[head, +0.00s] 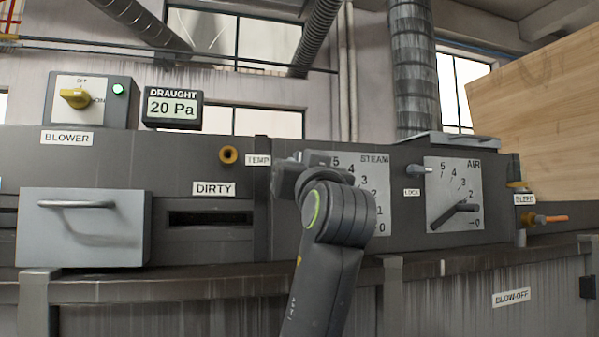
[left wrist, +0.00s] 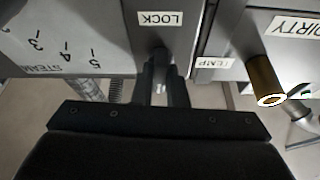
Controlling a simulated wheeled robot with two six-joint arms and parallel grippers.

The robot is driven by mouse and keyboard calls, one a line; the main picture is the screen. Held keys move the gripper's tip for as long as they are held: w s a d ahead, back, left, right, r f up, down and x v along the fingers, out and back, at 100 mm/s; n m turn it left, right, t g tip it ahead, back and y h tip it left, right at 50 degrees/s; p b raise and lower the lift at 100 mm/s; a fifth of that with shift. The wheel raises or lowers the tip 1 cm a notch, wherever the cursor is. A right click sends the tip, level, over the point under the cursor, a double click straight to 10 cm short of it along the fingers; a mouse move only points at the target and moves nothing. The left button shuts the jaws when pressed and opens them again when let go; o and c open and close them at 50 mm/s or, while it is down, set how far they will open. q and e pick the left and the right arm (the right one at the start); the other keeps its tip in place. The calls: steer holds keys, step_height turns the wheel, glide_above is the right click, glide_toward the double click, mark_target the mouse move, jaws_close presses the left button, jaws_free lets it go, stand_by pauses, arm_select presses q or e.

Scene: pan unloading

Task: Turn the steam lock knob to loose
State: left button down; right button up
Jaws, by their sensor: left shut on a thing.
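My left gripper (head: 283,180) is at the upper left corner of the steam dial plate (head: 383,205) in the head view, and my arm covers part of that plate. In the left wrist view, which sees the panel upside down, its two fingers (left wrist: 162,84) are closed around the steam lock knob (left wrist: 159,56), by the LOCK label (left wrist: 161,18). The gripper hides this knob in the head view, and I cannot tell its turn. The steam plate (left wrist: 60,45) also shows in the left wrist view. My right gripper is not in view.
To the right are the air dial plate (head: 440,180) and its own lock knob (head: 420,170). A brass TEMP fitting (head: 229,155) juts out left of my gripper, and close beside it in the wrist view (left wrist: 264,82). A grey drawer (head: 85,240) protrudes at the left.

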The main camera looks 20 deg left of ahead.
arm_select(q)
steer(key=shift+r+n+y, duration=0.25)
steer(key=shift+n+y, duration=0.35)
steer(key=shift+n, duration=0.4)
steer(key=c, duration=1.6)
jaws_free()
steer(key=shift+o, duration=0.8)
steer(key=shift+w+f, duration=0.15)
steer(key=shift+f, duration=0.05)
steer(key=b+v, duration=0.8)
steer(key=v, duration=0.9)
steer(key=shift+s+d+r, duration=0.2)
steer(key=shift+s+r, duration=0.05)
steer(key=shift+s, duration=0.05)
